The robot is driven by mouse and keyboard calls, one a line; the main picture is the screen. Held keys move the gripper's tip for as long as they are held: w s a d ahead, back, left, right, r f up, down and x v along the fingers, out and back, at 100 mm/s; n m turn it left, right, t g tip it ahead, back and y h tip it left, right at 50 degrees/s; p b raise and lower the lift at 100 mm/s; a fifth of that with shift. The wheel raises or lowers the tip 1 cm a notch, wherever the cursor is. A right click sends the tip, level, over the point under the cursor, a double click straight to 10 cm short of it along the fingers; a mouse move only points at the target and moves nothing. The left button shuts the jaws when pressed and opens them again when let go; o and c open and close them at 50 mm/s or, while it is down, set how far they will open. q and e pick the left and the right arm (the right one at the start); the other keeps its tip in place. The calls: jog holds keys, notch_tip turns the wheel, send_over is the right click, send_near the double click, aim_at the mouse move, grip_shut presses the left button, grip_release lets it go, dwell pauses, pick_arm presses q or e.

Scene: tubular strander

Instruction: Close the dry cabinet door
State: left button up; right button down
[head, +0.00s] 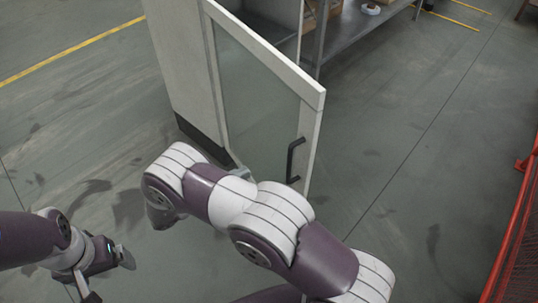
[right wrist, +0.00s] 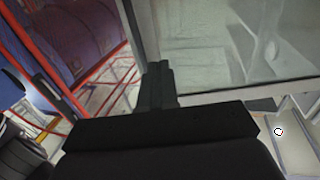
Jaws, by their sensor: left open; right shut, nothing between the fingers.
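The dry cabinet (head: 182,65) stands at the top centre of the head view. Its door (head: 312,92), a white frame around glass, stands open, swung out toward me, with a black handle (head: 296,160) near its free edge. My right arm reaches across in front of the door's lower part, and hides my right gripper in the head view. In the right wrist view my right gripper (right wrist: 157,85) is shut and empty, in front of the door's glass (right wrist: 225,40); I cannot tell whether it touches. My left gripper (head: 108,277) is open and empty at lower left, away from the door.
A grey shelf unit (head: 355,30) stands behind the door at the top. A red mesh barrier (head: 515,225) runs along the right edge. Open floor (head: 410,160) lies right of the door, and more lies left of the cabinet.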

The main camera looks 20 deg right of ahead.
jog(key=w+d+b, duration=0.1)
jog(key=d, duration=1.2)
jog(key=shift+w+d, duration=0.25)
jog(key=shift+w, duration=0.15)
